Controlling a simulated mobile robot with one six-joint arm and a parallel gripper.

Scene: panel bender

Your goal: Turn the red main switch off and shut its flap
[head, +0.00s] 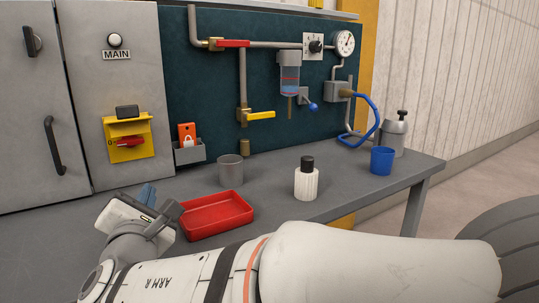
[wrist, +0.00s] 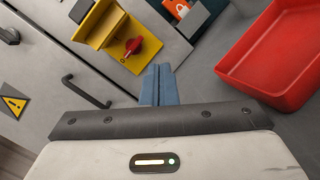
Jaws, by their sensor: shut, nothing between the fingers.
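The red main switch (head: 128,142) sits on a yellow plate (head: 140,152) on the grey cabinet door. Its handle lies roughly level in the head view. The yellow flap (head: 118,123) stands open above the switch, with a dark grey tab (head: 127,111) on it. In the wrist view the red switch (wrist: 133,45) and the raised flap (wrist: 98,22) are uncovered at the top. My gripper (head: 148,192), with blue fingers, is shut and empty. It is below the switch, over the table, apart from switch and flap. The fingers also show in the wrist view (wrist: 157,82).
A red tray (head: 217,215) lies close right of my gripper. A grey holder (head: 190,152) with an orange padlock item (head: 187,134) hangs right of the switch. A grey cup (head: 230,171) and white bottle (head: 306,180) stand on the table. A cabinet handle (head: 54,146) is left.

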